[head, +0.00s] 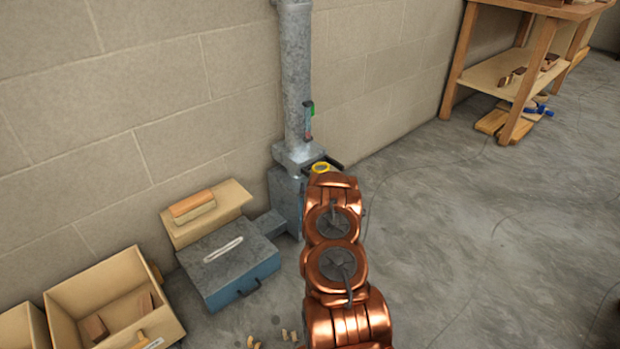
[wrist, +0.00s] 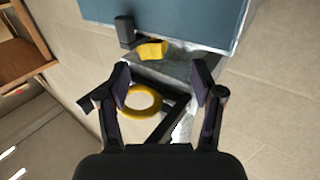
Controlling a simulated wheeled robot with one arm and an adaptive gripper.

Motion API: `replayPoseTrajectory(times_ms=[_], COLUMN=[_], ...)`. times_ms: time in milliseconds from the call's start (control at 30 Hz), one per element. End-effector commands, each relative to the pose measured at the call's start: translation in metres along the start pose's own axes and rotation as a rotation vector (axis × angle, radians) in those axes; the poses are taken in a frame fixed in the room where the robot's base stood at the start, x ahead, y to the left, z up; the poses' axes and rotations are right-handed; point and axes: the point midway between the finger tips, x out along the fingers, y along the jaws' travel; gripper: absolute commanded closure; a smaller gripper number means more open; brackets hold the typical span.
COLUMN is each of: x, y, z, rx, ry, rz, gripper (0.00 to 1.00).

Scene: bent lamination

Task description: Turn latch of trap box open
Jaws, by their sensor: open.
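The trap box (head: 285,195) is a grey-blue metal box at the foot of the grey duct by the wall, partly hidden by my copper arm. In the wrist view a blue face (wrist: 165,15) shows at the top, with a grey ledge (wrist: 175,68) below it. A small yellow piece (wrist: 152,49) sits at the blue face's edge, beside a dark block (wrist: 124,28). A yellow ring (wrist: 142,100) lies between my fingers in the picture; I cannot tell its depth. My gripper (wrist: 161,72) is open, its fingertips either side of the ledge. Which part is the latch is unclear.
The duct (head: 297,80) rises along the block wall. A blue-grey lidded box (head: 240,283), a board with a wooden block (head: 193,205) and a wooden crate (head: 62,300) stand left. A workbench (head: 490,70) stands far right. The concrete floor between is mostly clear.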

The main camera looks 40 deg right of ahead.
Motion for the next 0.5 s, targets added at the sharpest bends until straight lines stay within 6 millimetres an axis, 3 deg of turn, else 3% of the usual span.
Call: replayPoseTrajectory(times_ms=[200, 500], x=[0.025, 0.057], y=[0.012, 0.011], z=[0.001, 0.002], rx=[-0.001, 0.000], ry=[0.003, -0.002], rz=[0.015, 0.013], gripper=[0.33, 0.33])
